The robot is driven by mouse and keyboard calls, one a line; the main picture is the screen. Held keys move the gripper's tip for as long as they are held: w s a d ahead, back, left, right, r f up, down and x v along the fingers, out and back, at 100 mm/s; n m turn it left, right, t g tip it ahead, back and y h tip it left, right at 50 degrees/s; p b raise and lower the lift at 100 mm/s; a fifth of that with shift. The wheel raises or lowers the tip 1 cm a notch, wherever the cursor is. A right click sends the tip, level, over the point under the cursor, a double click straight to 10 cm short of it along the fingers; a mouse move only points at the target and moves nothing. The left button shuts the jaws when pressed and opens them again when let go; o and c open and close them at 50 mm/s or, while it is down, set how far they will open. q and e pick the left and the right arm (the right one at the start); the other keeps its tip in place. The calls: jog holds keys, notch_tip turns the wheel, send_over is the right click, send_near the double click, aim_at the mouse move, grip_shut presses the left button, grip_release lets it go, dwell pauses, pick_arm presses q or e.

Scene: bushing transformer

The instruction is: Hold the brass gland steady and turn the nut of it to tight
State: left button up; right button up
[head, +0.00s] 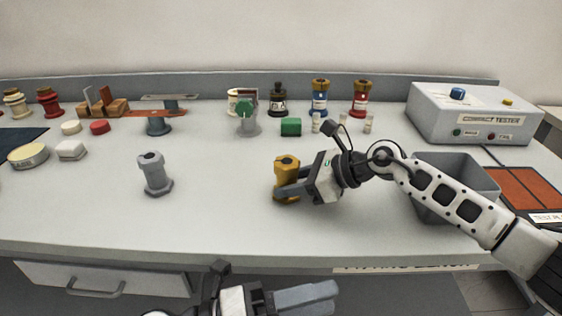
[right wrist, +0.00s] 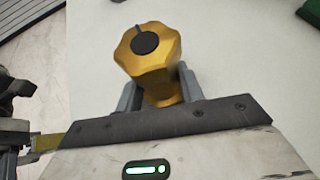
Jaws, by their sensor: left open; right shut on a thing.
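The brass gland (head: 287,166) stands upright on the bench near the middle front. Its lobed nut (right wrist: 165,72) is on top, with a black, slotted centre. My right gripper (head: 284,192) reaches in from the right and is shut on the gland's body below the nut; its grey fingers show on both sides in the right wrist view (right wrist: 158,95). The lower body is partly hidden by the fingers. My left gripper (head: 325,294) is open and empty, low at the front edge of the picture, apart from the gland.
A similar grey gland (head: 155,175) stands to the left. A grey bin (head: 480,172) is behind my right arm, with the tester box (head: 470,115) further back. Bushings, caps and a green block (head: 291,127) line the back. The bench between the two glands is clear.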

pick_arm(q)
jog(key=w+a+r+m+y, duration=0.2)
jog(key=w+a+m+y, duration=0.3)
jog(key=w+m, duration=0.3)
jog(key=m+t+y, duration=0.2)
jog(key=t+y, duration=0.2)
jog(key=t, duration=0.1)
send_near(284, 163)
jog(key=x, duration=0.9)
jog(key=shift+w+d, duration=0.1)
jog(key=c, duration=0.7)
